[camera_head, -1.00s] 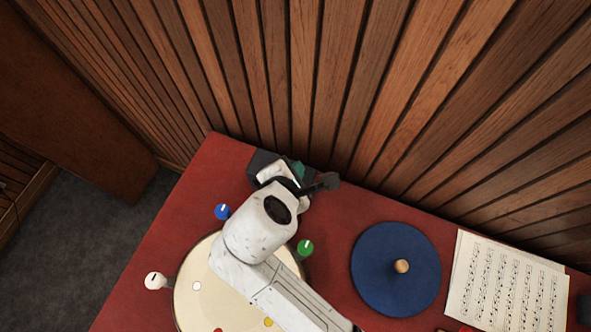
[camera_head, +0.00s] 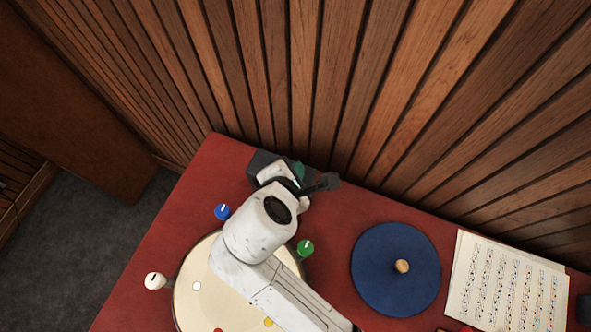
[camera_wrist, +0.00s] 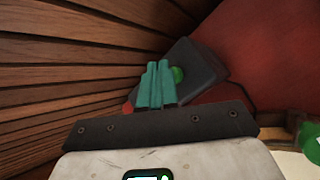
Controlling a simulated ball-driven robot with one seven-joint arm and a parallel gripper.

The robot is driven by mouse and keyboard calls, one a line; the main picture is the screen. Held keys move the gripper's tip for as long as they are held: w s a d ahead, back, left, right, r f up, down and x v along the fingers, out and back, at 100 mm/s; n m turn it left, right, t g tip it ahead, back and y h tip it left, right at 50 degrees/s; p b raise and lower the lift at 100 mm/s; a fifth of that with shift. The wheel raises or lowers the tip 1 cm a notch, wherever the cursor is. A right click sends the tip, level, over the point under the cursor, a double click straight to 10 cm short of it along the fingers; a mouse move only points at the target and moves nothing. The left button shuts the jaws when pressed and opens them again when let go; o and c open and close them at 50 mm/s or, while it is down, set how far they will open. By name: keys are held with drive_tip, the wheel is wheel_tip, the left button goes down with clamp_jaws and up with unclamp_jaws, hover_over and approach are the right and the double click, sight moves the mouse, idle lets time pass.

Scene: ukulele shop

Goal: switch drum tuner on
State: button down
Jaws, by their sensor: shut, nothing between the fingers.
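The drum tuner appears to be a dark grey box (camera_head: 262,160) on the red table by the slatted wall, partly hidden behind my arm. In the wrist view the dark box (camera_wrist: 203,66) lies just beyond my gripper (camera_wrist: 157,66). The teal fingers are shut with nothing between them, over or against the box; I cannot tell whether they touch it. A round green part (camera_wrist: 178,75) shows on the box right beside the fingertips. A small orange-red part (camera_wrist: 128,107) shows left of the fingers. In the head view the teal fingers (camera_head: 299,170) are partly hidden by my wrist.
A cream drum (camera_head: 190,305) with white (camera_head: 154,281), blue (camera_head: 222,211) and green (camera_head: 305,247) knobs lies under my arm. A blue disc (camera_head: 395,270) with a wooden knob and sheet music (camera_head: 507,285) lie to the right. The slatted wall (camera_head: 330,80) is close behind the box.

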drive_tip(key=shift+f, duration=0.15)
idle(0.3)
drive_tip(key=shift+f, duration=0.35)
drive_tip(key=shift+r+p, duration=0.15)
drive_tip(key=shift+p, duration=0.25)
drive_tip(key=shift+r+p, duration=0.35)
drive_tip(key=shift+p, duration=0.3)
drive_tip(key=shift+r, duration=0.1)
wheel_tip(320, 180, up, 2)
drive_tip(key=p, duration=0.3)
drive_tip(key=shift+r, duration=0.15)
drive_tip(key=shift+r+p, duration=0.65)
drive_tip(key=shift+r, duration=1.1)
